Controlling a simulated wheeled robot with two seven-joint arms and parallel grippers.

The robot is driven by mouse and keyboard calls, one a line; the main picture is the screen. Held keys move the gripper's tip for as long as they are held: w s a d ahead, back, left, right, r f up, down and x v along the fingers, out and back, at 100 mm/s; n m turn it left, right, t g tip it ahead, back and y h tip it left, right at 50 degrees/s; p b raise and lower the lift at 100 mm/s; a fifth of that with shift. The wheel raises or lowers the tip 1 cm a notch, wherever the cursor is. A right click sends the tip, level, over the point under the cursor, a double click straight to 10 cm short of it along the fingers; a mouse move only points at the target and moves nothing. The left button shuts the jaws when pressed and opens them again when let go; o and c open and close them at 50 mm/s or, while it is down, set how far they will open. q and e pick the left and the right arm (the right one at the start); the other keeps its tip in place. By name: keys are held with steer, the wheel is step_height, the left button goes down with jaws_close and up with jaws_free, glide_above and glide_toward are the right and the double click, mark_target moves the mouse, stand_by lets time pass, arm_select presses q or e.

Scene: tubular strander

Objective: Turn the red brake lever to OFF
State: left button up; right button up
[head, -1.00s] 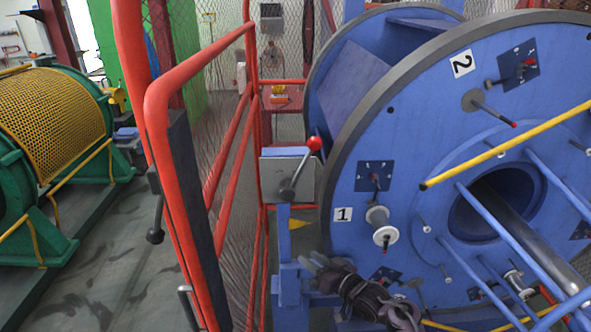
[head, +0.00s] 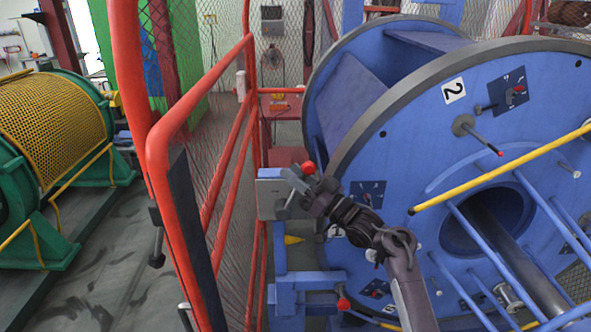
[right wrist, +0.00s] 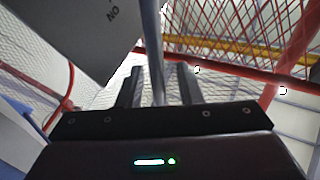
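The brake lever has a red knob (head: 308,167) and stands on a grey box (head: 269,195) on a blue post beside the large blue drum. My right gripper (head: 297,188) is at the lever, just below the knob, and hides part of it in the head view. In the right wrist view the lever's metal rod (right wrist: 153,50) passes between the two spread fingers of the gripper (right wrist: 160,82), with gaps visible at its sides. A grey plate (right wrist: 85,30) there carries the letters ON, upside down. My left gripper is not in view.
The blue drum (head: 400,135) fills the right side, with yellow and blue bars in front. A red railing (head: 157,150) with mesh stands to the left of the lever. A green machine with a yellow mesh cover (head: 55,120) is farther left. Grey floor lies between.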

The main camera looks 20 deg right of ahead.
steer(key=shift+w, duration=0.15)
steer(key=shift+a, duration=0.1)
jaws_close()
steer(key=shift+a+r, duration=0.1)
steer(key=shift+r, duration=0.05)
steer(key=a+n+g+p, duration=0.2)
steer(key=w+a+g+h+p, duration=0.1)
steer(key=shift+r+n, duration=0.35)
steer(key=shift+n, duration=0.05)
steer(key=shift+w+a+f+n+g+h+p, duration=0.1)
steer(key=shift+a+n+g+h+p, duration=0.2)
steer(key=shift+a+p, duration=0.2)
steer(key=shift+w+a+f+n+g+h+p, duration=0.1)
steer(key=shift+a+n+g+h+p, duration=0.1)
steer(key=shift+a+g+p, duration=0.25)
steer(key=shift+w+a+f+n+g+h+p, duration=0.25)
steer(key=shift+a+n+h+p, duration=0.15)
steer(key=shift+a+p, duration=0.15)
